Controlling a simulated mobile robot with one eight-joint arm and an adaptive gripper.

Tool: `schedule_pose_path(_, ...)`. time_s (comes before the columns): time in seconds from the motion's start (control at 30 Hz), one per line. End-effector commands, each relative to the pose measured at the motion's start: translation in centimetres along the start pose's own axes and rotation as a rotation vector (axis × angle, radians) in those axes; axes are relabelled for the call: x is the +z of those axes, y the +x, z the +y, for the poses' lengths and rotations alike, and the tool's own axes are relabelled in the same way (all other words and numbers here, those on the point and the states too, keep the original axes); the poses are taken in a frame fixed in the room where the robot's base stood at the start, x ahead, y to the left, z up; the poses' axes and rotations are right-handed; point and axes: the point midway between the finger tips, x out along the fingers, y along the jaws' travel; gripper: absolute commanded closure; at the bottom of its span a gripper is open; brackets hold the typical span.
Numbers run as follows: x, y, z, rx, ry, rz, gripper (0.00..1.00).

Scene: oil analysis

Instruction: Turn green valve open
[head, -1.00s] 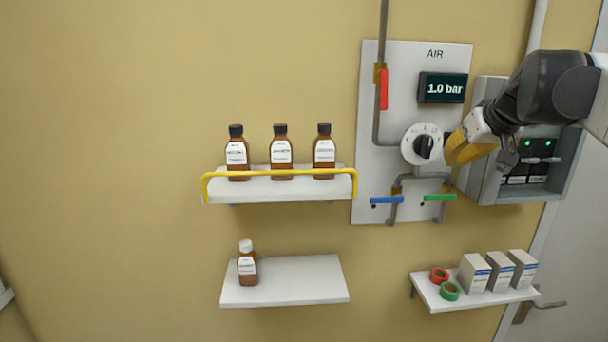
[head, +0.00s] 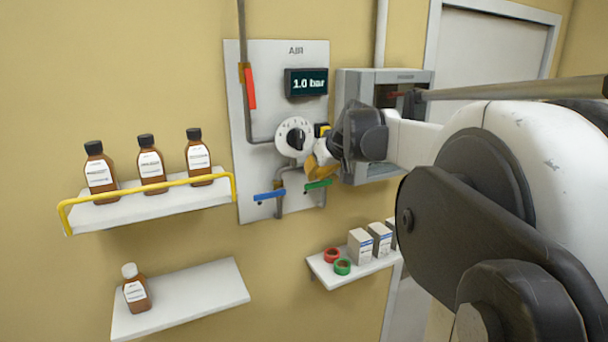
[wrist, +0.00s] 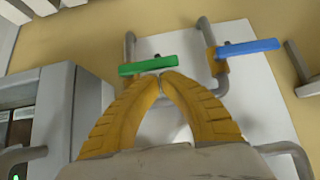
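The green valve handle (head: 317,185) lies roughly level at the lower right of the grey air panel (head: 262,130). The green handle also shows in the wrist view (wrist: 148,65), just past my fingertips. My gripper (head: 311,172) has yellow fingers and is beside the green handle. In the wrist view my gripper (wrist: 160,76) has its two fingertips together, with nothing seen between them. The tips overlap or lie very close to the handle's edge; I cannot tell whether they touch it.
A blue valve handle (head: 270,196) is left of the green one, below a white dial (head: 294,137). A red handle (head: 250,87) stands upright on the pipe. A grey box (head: 360,88) is at the right. A shelf (head: 325,275) with tape rolls and cartons is below.

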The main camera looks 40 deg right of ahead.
Motion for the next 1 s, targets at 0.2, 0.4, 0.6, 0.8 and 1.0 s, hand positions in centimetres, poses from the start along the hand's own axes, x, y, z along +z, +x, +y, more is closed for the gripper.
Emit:
schedule_pose_path(0.2,0.07,0.08,-0.15,0.012,-0.013,0.001,1.00)
schedule_pose_path(0.4,0.23,0.20,-0.22,0.041,-0.041,0.000,1.00)
schedule_pose_path(0.6,0.33,0.31,-0.35,0.061,-0.063,0.000,1.00)
schedule_pose_path(0.8,0.45,0.46,-0.44,0.087,-0.088,0.000,1.00)
schedule_pose_path(1.0,0.64,0.64,-0.59,0.117,-0.120,-0.001,1.00)
